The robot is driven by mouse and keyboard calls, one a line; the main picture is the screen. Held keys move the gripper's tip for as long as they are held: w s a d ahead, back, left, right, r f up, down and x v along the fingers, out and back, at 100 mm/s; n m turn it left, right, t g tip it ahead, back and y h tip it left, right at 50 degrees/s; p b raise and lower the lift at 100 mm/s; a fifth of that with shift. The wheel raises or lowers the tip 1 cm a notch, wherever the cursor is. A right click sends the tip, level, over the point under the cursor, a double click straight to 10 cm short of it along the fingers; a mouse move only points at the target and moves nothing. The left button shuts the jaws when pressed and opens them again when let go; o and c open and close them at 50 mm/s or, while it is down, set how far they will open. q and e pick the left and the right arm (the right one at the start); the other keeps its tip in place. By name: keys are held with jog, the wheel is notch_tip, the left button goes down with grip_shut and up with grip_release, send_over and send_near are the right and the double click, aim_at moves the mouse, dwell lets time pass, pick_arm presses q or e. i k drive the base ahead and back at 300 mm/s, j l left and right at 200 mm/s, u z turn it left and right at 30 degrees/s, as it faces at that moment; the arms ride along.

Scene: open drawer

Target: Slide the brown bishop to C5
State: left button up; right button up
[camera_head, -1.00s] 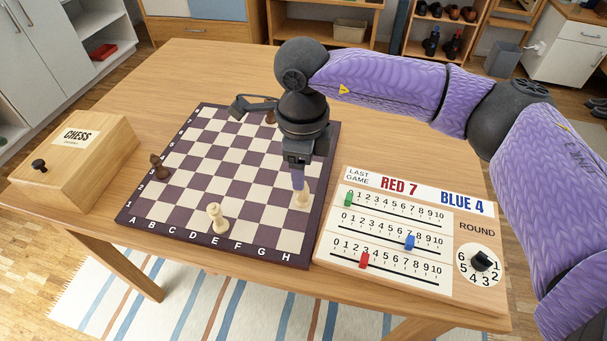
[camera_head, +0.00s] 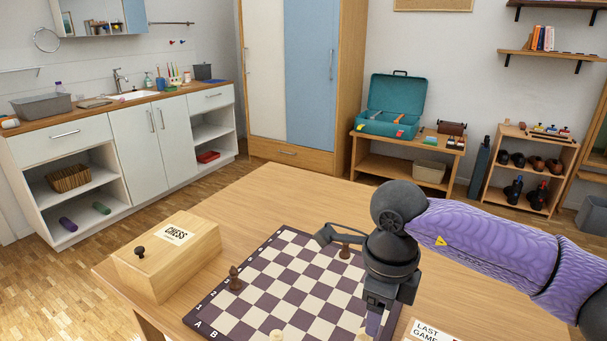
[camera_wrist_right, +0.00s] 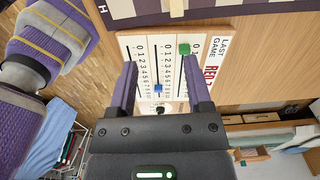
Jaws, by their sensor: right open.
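A dark brown chess piece with a pointed head (camera_head: 235,278) stands upright on the left edge column of the chessboard (camera_head: 192,318); it looks like the bishop. A second brown piece (camera_head: 345,251) stands at the far side of the board, close to my right arm; its type is hard to tell. My right gripper (camera_head: 374,322) points down over the board's right side, close to a cream piece (camera_head: 362,335), well away from the pointed brown piece. In the wrist view this gripper (camera_wrist_right: 159,66) is open, with nothing between its fingers. My left gripper is out of view.
Another cream piece (camera_head: 276,335) is cut off at the bottom edge. A wooden chess box (camera_head: 165,258) stands left of the board. The score board (camera_head: 432,332) lies at right; the wrist view shows its sliders. The table behind the board is clear.

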aim_at(236, 285)
jog(key=k, duration=0.9)
